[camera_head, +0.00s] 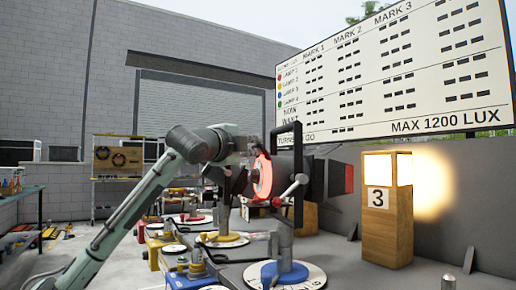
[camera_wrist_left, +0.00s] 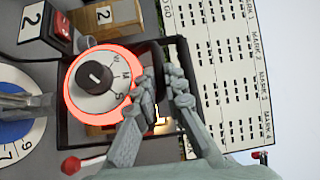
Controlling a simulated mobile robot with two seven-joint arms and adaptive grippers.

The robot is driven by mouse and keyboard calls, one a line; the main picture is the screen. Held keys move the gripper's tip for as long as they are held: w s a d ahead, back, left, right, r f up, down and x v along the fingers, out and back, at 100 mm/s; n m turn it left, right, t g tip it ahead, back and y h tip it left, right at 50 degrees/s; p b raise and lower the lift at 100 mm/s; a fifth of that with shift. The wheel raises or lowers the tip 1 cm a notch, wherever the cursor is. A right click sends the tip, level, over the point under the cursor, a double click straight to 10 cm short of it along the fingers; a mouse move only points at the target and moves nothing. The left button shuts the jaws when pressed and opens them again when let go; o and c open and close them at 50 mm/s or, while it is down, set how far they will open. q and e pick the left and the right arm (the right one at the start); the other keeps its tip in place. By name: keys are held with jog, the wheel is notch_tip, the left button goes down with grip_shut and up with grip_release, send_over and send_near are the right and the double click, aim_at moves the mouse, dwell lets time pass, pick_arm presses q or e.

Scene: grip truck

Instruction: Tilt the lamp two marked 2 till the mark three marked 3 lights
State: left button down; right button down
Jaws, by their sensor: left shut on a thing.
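The lamp (camera_head: 313,172) is black with dark red flaps, and its back ring glows red. In the left wrist view its round back shows a red ring (camera_wrist_left: 76,95) around a white dial. A 2 card (camera_wrist_left: 31,21) shows beside a red-topped block. My right gripper is not in view.
A large board (camera_head: 395,70) above lists lamps and marks; its cells show dashes. Round bases with dials stand below, a blue one (camera_head: 293,270) in front and a yellow one (camera_head: 222,240) behind. A small red-ended lever (camera_head: 302,178) sticks out beside the lamp.

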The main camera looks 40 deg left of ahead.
pick_arm(q)
jog(key=shift+s+f, duration=0.1)
jog(key=shift+f, duration=0.25)
jog(key=c, duration=1.9)
grip_release()
jog(key=shift+s+d+f, duration=0.1)
jog(key=shift+s+d, duration=0.15)
jog(key=shift+s, duration=1.7)
jog(key=shift+s+d+f, duration=0.1)
jog(key=shift+s+d, duration=0.15)
jog(key=shift+s, duration=1.75)
jog(key=shift+s+d+f, duration=0.1)
jog(key=shift+s+d, duration=0.15)
jog(key=shift+s, duration=1.7)
jog(key=shift+r, duration=0.1)
